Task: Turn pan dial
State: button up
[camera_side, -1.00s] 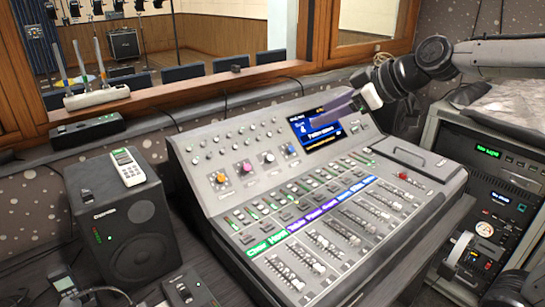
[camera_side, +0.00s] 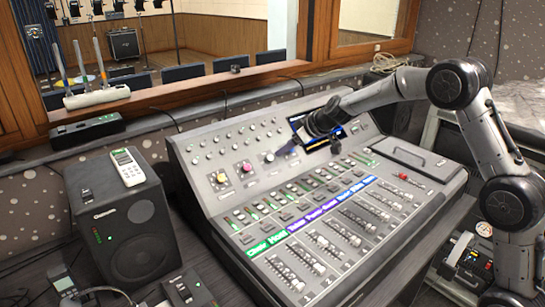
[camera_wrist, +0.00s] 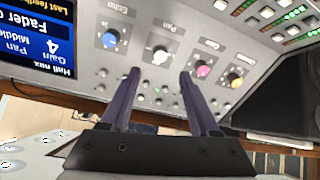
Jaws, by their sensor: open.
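The white pan dial (camera_wrist: 160,55) is on the mixing console's upper panel, under the label "Pan" in the wrist view. It also shows in the side view (camera_side: 269,157). My gripper (camera_wrist: 160,74) is open and empty. Its two purple fingers point at the panel, with the pan dial in line with the gap between them. In the side view my gripper (camera_side: 286,148) is just right of the pan dial, in front of the screen's lower left corner. I cannot tell whether the fingers touch the panel.
A blue dial (camera_wrist: 110,38) labelled "Echo", a pink dial (camera_wrist: 203,70) and a yellow dial (camera_wrist: 235,80) flank the pan dial. The console screen (camera_wrist: 37,38) is beside them. Rows of faders (camera_side: 325,240) cover the console's front. A black speaker (camera_side: 120,220) stands left.

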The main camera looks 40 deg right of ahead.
aim_at(271, 157)
jog(key=x, duration=0.9)
grip_shut()
